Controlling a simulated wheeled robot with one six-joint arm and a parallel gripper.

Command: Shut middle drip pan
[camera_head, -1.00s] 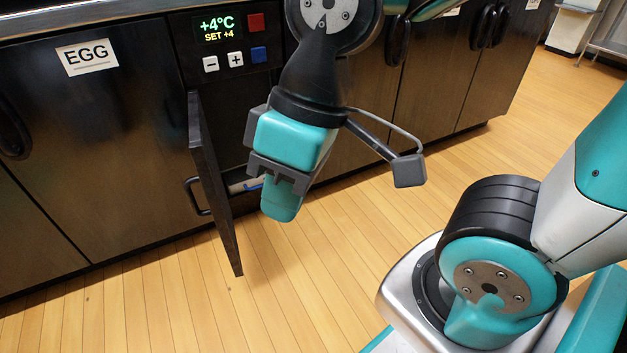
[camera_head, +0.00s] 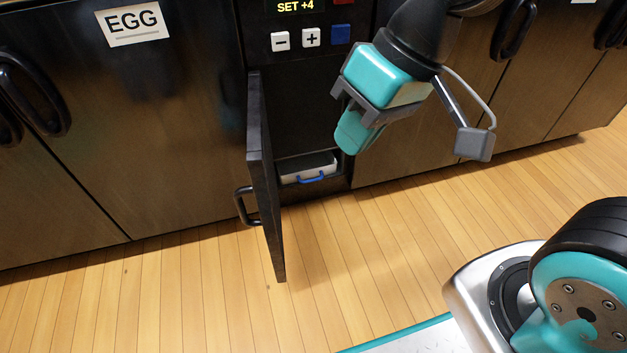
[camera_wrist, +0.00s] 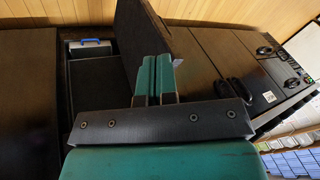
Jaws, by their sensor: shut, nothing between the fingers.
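The drip pan (camera_head: 307,165) is a pale grey tray with a blue handle (camera_head: 311,178), low in an open compartment under the control panel. I cannot tell how far it sticks out. It also shows at the upper left of the wrist view (camera_wrist: 90,52). The compartment's dark door (camera_head: 264,170) stands swung open on the pan's left. My gripper (camera_head: 352,132) is shut and empty, above and right of the pan, apart from it. In the wrist view my teal fingers (camera_wrist: 154,76) are together, and the door (camera_wrist: 143,40) stands beyond them.
A cabinet door labelled EGG (camera_head: 134,22) is closed at the left. Buttons (camera_head: 311,37) sit above the compartment. More closed cabinet doors (camera_head: 560,85) line the right. The wooden floor (camera_head: 200,295) in front is clear.

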